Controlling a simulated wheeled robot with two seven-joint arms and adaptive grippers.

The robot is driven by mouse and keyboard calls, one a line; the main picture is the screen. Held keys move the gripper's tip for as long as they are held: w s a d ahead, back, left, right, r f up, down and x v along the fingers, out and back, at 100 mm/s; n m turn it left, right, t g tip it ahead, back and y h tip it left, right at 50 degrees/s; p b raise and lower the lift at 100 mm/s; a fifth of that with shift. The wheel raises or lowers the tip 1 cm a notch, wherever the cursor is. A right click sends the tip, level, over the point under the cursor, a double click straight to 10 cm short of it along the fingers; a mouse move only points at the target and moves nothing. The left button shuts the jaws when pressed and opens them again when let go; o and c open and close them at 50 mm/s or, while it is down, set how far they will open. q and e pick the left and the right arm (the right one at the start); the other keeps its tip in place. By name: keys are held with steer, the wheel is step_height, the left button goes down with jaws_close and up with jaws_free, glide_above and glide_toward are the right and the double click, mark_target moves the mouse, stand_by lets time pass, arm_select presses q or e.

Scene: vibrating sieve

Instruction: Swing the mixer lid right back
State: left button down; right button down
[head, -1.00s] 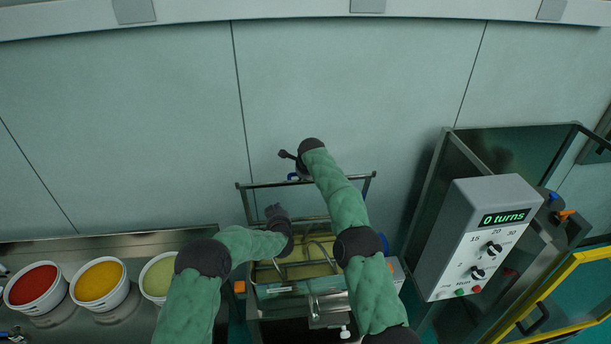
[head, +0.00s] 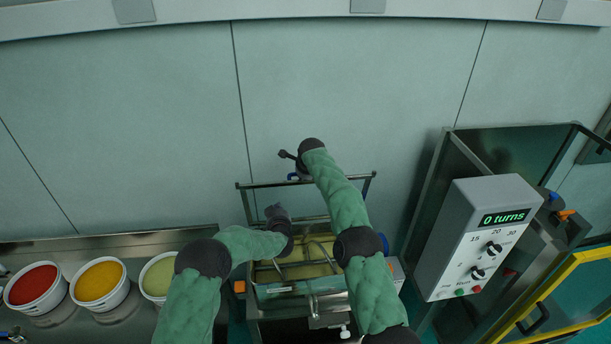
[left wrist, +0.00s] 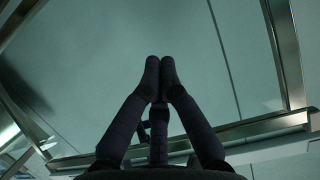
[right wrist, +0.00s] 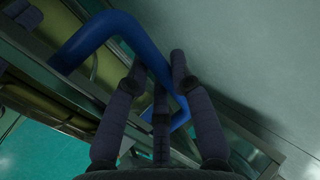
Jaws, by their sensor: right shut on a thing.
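The mixer lid (head: 262,185) shows in the head view as a metal-framed panel raised above the mixer (head: 268,292), its top bar at the back near the wall. A blue bar handle (right wrist: 85,40) crosses the right wrist view. My right gripper (right wrist: 156,70) is shut on this handle, one finger on each side. In the head view my right gripper (head: 287,156) is at the lid's top bar, and my arm hides part of the lid. My left gripper (left wrist: 160,62) has its fingertips together with nothing seen between them. In the head view it (head: 273,210) is over the mixer, in front of the lid's frame.
A grey control box (head: 480,235) reading "0 turns" stands to the right, beside a yellow-framed door (head: 545,290). Tubs of red (head: 33,285), orange (head: 98,280) and pale green contents (head: 160,275) stand at left. The wall (head: 340,80) is close behind the lid.

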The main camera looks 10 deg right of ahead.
arm_select(q)
steer(key=shift+w, duration=0.35)
arm_select(e)
steer(key=shift+r, duration=0.2)
